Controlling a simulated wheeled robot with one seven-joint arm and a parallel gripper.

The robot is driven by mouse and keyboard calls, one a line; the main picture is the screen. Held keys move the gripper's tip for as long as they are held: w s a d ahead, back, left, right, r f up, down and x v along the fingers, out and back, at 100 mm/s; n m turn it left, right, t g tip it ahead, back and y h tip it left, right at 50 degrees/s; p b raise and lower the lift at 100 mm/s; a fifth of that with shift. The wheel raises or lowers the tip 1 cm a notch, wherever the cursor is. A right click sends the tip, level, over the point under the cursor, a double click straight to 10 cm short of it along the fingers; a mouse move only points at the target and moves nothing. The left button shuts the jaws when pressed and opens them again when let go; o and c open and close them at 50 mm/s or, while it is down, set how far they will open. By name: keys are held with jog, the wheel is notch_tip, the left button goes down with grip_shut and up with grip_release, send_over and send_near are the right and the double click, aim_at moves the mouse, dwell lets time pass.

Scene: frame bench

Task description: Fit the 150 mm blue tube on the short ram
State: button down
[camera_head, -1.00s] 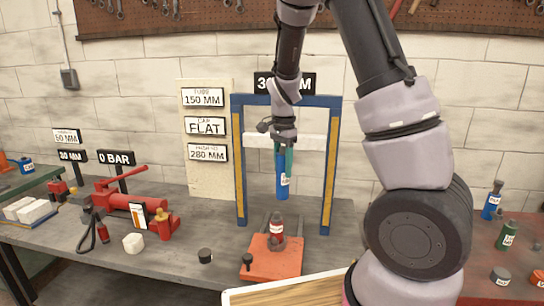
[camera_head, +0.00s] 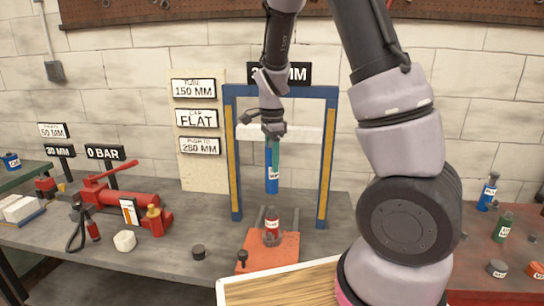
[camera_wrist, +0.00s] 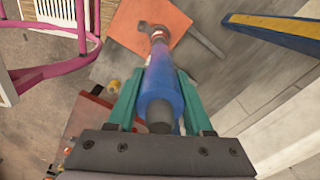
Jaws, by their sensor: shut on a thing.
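My gripper (camera_head: 273,146) is shut on the blue tube (camera_head: 272,179), which hangs upright inside the blue press frame (camera_head: 231,160). The tube has a small white label. The gripper and arm hide part of the frame's top sign.
Signs on the back board (camera_head: 197,150) read 150 MM, FLAT and 280 MM. Bottles (camera_head: 487,192) stand right.

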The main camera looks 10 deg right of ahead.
aim_at(272, 183)
jog(key=shift+f, duration=2.1)
jog(key=shift+f, duration=1.95)
jog(key=shift+c, duration=1.1)
grip_release()
notch_tip(272, 183, up, 11)
jog(key=shift+f, duration=0.1)
